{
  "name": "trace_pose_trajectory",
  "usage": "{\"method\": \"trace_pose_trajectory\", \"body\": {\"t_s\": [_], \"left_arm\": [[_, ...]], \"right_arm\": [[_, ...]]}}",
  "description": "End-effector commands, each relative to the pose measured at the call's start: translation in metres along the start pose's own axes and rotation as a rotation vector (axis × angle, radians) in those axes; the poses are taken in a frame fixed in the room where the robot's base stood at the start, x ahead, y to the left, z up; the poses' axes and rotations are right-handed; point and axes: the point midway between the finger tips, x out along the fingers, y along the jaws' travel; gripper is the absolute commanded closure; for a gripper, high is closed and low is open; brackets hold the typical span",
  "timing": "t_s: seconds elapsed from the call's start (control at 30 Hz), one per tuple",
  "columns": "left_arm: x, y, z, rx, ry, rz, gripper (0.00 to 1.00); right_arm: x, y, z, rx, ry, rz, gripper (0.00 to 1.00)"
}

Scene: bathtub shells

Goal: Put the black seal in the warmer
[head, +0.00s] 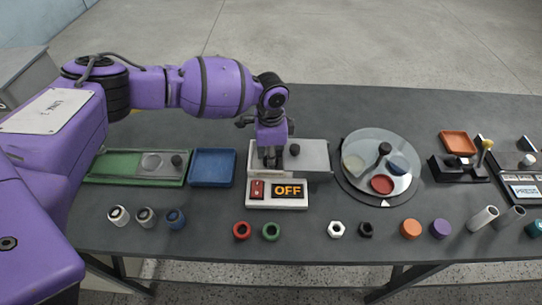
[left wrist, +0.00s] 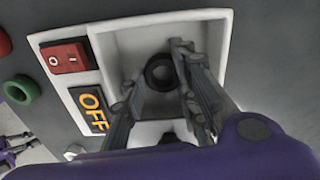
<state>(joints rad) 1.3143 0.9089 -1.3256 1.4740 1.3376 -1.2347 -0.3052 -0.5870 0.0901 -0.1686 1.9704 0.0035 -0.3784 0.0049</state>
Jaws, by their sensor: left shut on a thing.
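The warmer is a white box (head: 256,203) with a red switch and a display that reads OFF. Its grey lid (head: 315,156) with a black knob is slid to the right, and the white cavity (left wrist: 120,50) shows open in the left wrist view. My left gripper (head: 272,164) points down over the cavity. In the left wrist view my left gripper (left wrist: 163,75) is shut on the black seal (left wrist: 159,72), a small dark ring between its fingertips. The seal's height above the cavity floor is hard to tell. The fingers hide the seal in the head view. My right gripper is not in view.
A red seal (head: 242,231) and a green seal (head: 271,231) lie in front of the warmer. A blue tray (head: 213,167) stands to its left, and a round turntable (head: 348,190) under a clear cover stands to its right. Nuts and caps line the front.

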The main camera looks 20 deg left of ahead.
Motion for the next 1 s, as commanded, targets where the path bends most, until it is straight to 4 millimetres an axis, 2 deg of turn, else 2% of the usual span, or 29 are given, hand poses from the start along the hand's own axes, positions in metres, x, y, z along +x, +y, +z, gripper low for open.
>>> {"method": "trace_pose_trajectory", "body": {"t_s": [0.33,0.37,0.43,0.77,0.87,1.0], "left_arm": [[0.003,0.000,-0.001,0.001,0.001,-0.001,0.90],[0.003,0.000,-0.001,0.001,0.001,-0.002,0.71],[0.002,-0.001,-0.001,0.001,0.001,-0.002,0.64],[0.000,-0.001,0.000,0.001,0.001,-0.003,0.64],[-0.009,-0.001,-0.001,0.000,0.003,-0.004,0.64],[-0.035,-0.002,-0.001,0.002,0.004,-0.007,0.64]], "right_arm": [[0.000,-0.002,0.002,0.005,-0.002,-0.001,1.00],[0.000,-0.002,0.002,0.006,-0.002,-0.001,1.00],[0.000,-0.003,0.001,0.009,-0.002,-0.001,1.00],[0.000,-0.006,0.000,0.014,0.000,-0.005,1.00],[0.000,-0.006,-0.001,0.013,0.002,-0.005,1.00],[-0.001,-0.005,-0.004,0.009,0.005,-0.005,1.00]]}}
